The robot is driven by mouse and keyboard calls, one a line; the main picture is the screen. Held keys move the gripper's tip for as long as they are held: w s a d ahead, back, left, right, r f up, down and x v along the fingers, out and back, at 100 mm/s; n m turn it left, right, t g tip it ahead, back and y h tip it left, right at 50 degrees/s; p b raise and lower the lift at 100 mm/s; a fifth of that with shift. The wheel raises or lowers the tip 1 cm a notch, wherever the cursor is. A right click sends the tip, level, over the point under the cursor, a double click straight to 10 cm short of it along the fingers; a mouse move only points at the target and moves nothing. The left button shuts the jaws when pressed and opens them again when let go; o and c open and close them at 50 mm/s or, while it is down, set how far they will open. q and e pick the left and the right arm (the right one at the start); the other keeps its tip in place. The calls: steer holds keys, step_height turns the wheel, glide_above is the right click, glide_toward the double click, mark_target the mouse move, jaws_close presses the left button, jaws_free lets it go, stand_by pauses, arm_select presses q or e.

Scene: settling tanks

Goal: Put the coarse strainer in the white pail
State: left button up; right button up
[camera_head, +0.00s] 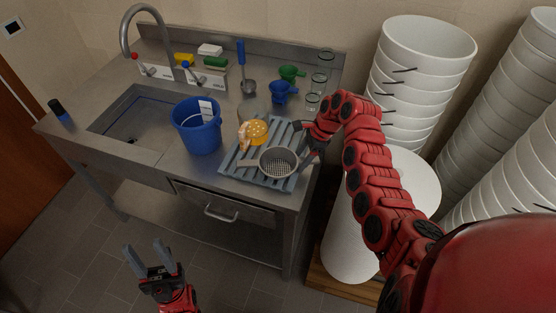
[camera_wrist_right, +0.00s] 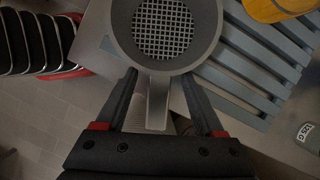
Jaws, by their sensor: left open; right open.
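The coarse strainer (camera_head: 278,163), a grey round cup with a square-holed mesh, sits at the front right of the slatted grey rack (camera_head: 240,172) on the steel counter. In the right wrist view the strainer (camera_wrist_right: 165,32) is at the top centre, with its handle between my fingers. My right gripper (camera_head: 307,142) is open around this handle, with visible gaps on both sides. My left gripper (camera_head: 149,257) is open and empty, low in front of the counter. A white pail (camera_head: 348,235) stands right of the counter, partly hidden by my right arm.
A yellow strainer (camera_head: 256,131) lies on the rack behind the coarse one. A blue bucket (camera_head: 197,128) stands left of the rack. Blue (camera_head: 283,91) and green (camera_head: 291,73) funnels and glass jars (camera_head: 313,101) are behind. Tall stacks of white pails (camera_head: 425,60) crowd the right.

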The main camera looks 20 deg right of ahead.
steer(key=shift+x, duration=0.8)
jaws_close()
